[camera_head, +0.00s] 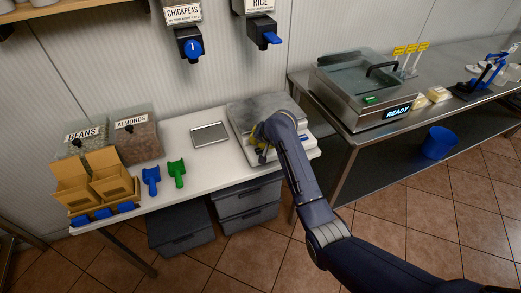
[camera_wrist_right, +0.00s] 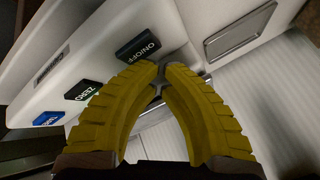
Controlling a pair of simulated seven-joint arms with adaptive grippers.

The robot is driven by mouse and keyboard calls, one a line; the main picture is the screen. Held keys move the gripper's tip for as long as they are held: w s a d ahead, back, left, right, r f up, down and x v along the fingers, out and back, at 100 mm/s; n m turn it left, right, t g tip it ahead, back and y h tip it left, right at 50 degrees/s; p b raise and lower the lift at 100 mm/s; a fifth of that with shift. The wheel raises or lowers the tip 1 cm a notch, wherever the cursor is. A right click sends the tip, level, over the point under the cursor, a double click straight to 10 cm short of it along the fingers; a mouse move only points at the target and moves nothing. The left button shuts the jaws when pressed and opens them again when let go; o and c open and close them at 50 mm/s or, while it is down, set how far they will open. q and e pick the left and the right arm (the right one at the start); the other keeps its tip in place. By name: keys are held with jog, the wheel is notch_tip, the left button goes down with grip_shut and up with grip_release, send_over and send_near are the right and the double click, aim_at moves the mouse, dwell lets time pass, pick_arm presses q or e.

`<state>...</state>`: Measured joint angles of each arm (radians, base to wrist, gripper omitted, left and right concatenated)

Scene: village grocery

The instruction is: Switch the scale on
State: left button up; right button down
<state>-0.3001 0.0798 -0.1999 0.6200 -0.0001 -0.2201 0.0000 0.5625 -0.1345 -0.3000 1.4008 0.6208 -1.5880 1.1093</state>
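The scale (camera_head: 262,107), with a metal top and white body, stands at the right end of the white table. In the wrist view, its front (camera_wrist_right: 100,40) carries a black ON/OFF button (camera_wrist_right: 138,46), a black ZERO button (camera_wrist_right: 82,90) and a blue button (camera_wrist_right: 48,118). My right gripper (camera_head: 259,152) is at the scale's front. In the wrist view its yellow fingers (camera_wrist_right: 161,72) are closed at the tips, with nothing seen between them. The tips are just beside the ON/OFF button; I cannot tell whether they touch it. My left gripper is not in view.
A flat metal tray (camera_head: 210,134) lies left of the scale. Blue (camera_head: 151,179) and green (camera_head: 177,173) scoops, brown boxes (camera_head: 108,178) and bins of beans and almonds stand further left. Dispensers (camera_head: 190,45) hang above. A metal counter (camera_head: 350,138) stands to the right.

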notch_tip(320, 180, up, 6)
dwell(1.0)
